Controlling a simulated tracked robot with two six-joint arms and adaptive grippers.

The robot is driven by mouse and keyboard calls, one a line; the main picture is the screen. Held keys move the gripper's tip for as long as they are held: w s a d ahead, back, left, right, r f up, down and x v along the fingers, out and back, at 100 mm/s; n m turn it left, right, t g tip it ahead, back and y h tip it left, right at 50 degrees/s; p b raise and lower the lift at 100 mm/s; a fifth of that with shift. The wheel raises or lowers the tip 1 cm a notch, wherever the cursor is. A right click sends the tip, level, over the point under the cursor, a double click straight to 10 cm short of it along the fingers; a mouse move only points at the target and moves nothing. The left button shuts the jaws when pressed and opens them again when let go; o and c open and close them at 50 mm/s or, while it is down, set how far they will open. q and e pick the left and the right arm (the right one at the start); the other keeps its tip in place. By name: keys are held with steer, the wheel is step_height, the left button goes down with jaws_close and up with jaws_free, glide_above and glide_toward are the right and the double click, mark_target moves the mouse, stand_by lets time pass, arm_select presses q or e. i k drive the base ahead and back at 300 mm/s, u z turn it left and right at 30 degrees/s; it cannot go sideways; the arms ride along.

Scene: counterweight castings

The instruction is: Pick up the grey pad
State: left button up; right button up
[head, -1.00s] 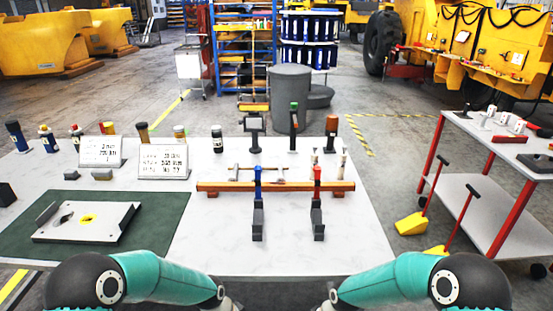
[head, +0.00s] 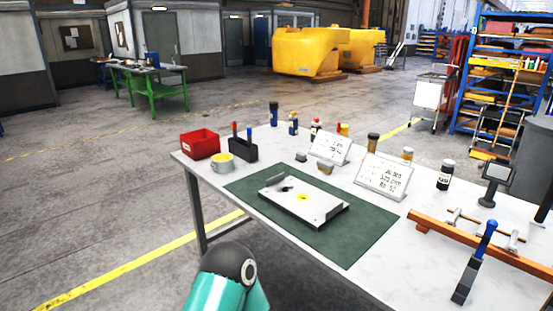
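Two small grey pieces lie on the white table at the back edge of the green mat in the head view. One grey piece (head: 301,157) is on the left, and the other (head: 325,167) is in front of a white sign. I cannot tell which of them is the grey pad. Both lie apart from any gripper. My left arm shows only as a teal link at the bottom edge, and its gripper is out of view. My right gripper is also out of view.
A metal plate (head: 318,212) with a hole and a yellow spot lies on the green mat (head: 362,246). A red bin (head: 200,144), a tin (head: 222,163) and a black caddy (head: 243,151) stand at the left. Bottles and two signs (head: 383,176) stand behind.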

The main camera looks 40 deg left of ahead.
mark_target(301, 157)
steer(key=z, duration=1.7)
steer(key=i, duration=0.05)
steer(key=u, duration=2.65)
